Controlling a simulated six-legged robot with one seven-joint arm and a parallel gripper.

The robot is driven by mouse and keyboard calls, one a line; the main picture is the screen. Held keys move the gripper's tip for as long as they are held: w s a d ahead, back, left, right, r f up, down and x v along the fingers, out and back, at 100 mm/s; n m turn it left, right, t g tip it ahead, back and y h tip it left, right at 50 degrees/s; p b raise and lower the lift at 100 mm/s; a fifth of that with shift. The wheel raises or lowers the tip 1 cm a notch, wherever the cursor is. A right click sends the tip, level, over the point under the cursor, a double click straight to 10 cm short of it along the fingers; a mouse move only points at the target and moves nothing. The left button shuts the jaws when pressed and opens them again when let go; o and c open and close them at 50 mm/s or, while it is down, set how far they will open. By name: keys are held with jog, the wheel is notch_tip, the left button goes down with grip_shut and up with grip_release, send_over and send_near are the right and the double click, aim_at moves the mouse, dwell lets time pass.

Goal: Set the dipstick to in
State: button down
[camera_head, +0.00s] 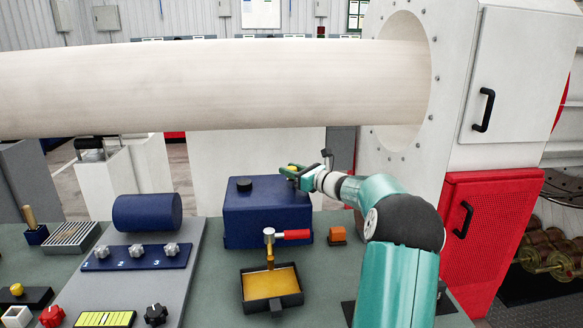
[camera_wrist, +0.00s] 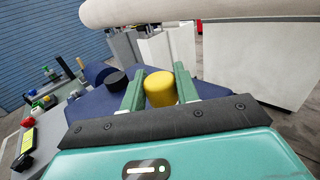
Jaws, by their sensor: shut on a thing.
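The dipstick's yellow handle (camera_wrist: 160,88) stands between the two green fingers in the wrist view. Only a bit of the yellow top (camera_head: 293,167) shows in the head view. My gripper (camera_head: 290,172) is shut on this handle, over the back right part of the blue box (camera_head: 255,222). My gripper also shows in the wrist view (camera_wrist: 160,92). The dipstick's rod is hidden, so I cannot tell how far it sits in the box.
A black cap (camera_head: 244,184) sits on the blue box at the left. A tap with a red lever (camera_head: 292,235) and a tray of amber liquid (camera_head: 270,303) are in front. A large pale cylinder (camera_head: 220,85) spans above.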

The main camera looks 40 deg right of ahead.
jog(key=c, duration=1.1)
grip_release()
jog(key=shift+f, duration=0.3)
jog(key=shift+o, duration=0.2)
jog(key=shift+r, duration=0.1)
jog(key=s+d, duration=0.2)
jog(key=s, duration=1.1)
jog(key=shift+s+d, duration=0.25)
jog(key=shift+s, duration=0.1)
